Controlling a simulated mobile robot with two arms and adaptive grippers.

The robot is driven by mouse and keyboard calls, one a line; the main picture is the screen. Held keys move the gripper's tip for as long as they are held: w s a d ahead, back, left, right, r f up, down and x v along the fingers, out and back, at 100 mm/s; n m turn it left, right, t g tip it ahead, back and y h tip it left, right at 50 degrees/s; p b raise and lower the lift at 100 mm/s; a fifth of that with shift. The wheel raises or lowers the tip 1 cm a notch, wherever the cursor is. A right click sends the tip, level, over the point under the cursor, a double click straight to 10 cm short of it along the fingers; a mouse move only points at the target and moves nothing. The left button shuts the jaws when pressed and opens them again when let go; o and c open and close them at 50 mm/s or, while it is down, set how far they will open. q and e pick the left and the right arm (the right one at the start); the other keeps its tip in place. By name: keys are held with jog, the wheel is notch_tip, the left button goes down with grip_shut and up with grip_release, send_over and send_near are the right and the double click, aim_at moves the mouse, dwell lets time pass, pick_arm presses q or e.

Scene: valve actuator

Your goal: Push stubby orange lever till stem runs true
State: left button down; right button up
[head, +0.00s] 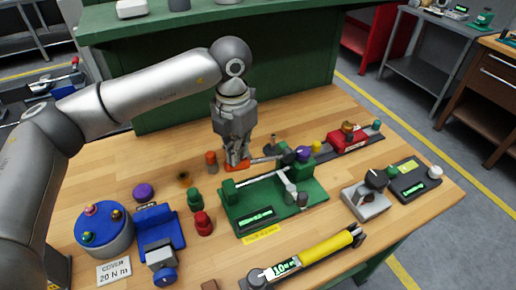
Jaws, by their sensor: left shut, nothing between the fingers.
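A green fixture (310,197) stands on the wooden bench with a small lit display on its front. A thin silver stem (262,178) lies across it between green end blocks, slightly slanted in the picture. Behind it, a short lever with an orange end (238,168) runs left from a dark pivot at the fixture's back right. My left gripper (237,161) points down from above, its fingers shut and empty. Its tips are at the orange end; I cannot tell whether they touch. They partly hide it. My right gripper is not in view.
An orange-brown peg (211,158) stands just left of my gripper. Green (195,198) and red (202,223) knobs stand left of the fixture. A blue vise (158,228) is further left, a yellow torque tool (318,254) in front, a red clamp (347,138) behind right.

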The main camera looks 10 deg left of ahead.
pick_arm(q)
jog(key=shift+f, duration=0.2)
dwell(0.3)
jog(key=shift+s+a+f+b, duration=0.1)
jog(key=shift+a+f+b, duration=0.1)
jog(key=shift+f+b, duration=0.5)
dwell(0.4)
jog(key=shift+f+b, duration=0.6)
jog(key=shift+b, duration=0.15)
jog(key=shift+a+f+b, duration=0.1)
jog(key=shift+f+b, duration=0.15)
jog(key=shift+b, duration=0.05)
jog(key=shift+s+f+b, duration=0.1)
jog(key=shift+f+b, duration=0.4)
jog(key=shift+f, duration=0.05)
jog(key=shift+r, duration=0.1)
jog(key=shift+w+d+r+p, duration=0.3)
jog(key=shift+r+p, duration=0.6)
jog(key=shift+r, duration=0.8)
jog(key=shift+w+d+r+p, duration=0.25)
jog(key=shift+d+r+p, duration=0.2)
jog(key=shift+r+p, duration=0.85)
jog(key=shift+w+d+r+p, duration=0.3)
jog(key=shift+r+p, duration=0.25)
jog(key=shift+r, duration=1.5)
